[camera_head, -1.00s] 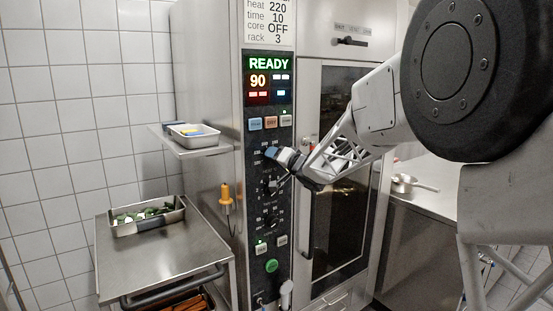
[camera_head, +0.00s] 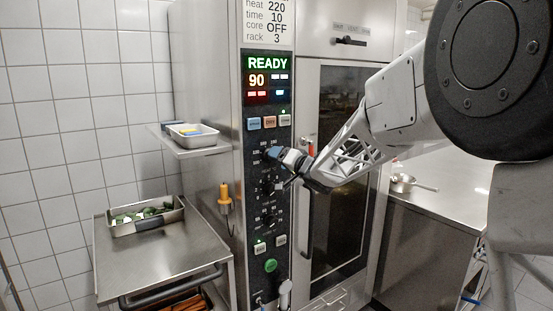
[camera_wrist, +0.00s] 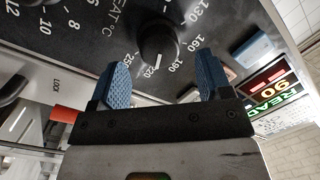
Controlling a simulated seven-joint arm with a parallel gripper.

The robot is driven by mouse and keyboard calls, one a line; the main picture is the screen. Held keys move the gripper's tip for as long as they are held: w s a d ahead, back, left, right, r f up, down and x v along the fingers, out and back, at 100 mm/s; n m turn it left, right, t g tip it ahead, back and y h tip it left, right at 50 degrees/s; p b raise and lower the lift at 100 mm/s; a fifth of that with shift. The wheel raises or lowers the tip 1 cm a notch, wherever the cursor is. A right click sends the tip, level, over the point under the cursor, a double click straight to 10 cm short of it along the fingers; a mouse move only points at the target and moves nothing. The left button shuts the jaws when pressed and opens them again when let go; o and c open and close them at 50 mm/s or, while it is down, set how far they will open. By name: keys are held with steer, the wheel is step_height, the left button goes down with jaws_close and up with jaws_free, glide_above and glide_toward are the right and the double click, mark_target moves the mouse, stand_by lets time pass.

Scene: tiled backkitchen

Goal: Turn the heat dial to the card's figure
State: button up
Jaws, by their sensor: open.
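The heat dial (camera_wrist: 158,44) is a black round knob on the dark panel. In the wrist view its white pointer line points at the 220 mark. My gripper (camera_wrist: 163,76) is open, its two blue fingertips apart to either side of the dial's near end, with a gap on each side. In the head view my gripper (camera_head: 272,153) is at the upper part of the panel and covers most of the dial. The card (camera_head: 267,22) above the panel reads heat 220, time 10, core OFF, rack 3.
The display (camera_head: 267,76) shows READY and 90. Further dials (camera_head: 268,218) sit below on the panel. The oven door handle (camera_head: 307,205) stands to the right. A shelf (camera_head: 206,146) with a small tray and a steel trolley (camera_head: 165,262) are to the left.

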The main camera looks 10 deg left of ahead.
steer(key=shift+v, duration=2)
steer(key=s+d+f+m+h, duration=0.1)
steer(key=s+d+m+h, duration=0.1)
steer(key=s+d+h, duration=0.8)
steer(key=s+d+m+h, duration=0.25)
steer(key=s+d, duration=0.55)
steer(key=d, duration=0.6)
steer(key=s+d+f+n+g, duration=0.1)
steer(key=s+d+f+g, duration=0.1)
steer(key=s, duration=0.9)
steer(key=s+d+f+n+g+h, duration=0.1)
steer(key=s+f+g, duration=0.3)
steer(key=s, duration=0.8)
steer(key=s+d+f+n+g, duration=0.1)
steer(key=s+d+f, duration=0.3)
steer(key=s, duration=0.7)
step_height(320, 180, down, 2)
steer(key=shift+s+f+g, duration=0.2)
steer(key=shift+s+g, duration=0.15)
steer(key=shift+g, duration=0.55)
steer(key=shift+w+h, duration=0.1)
steer(key=shift+h, duration=0.25)
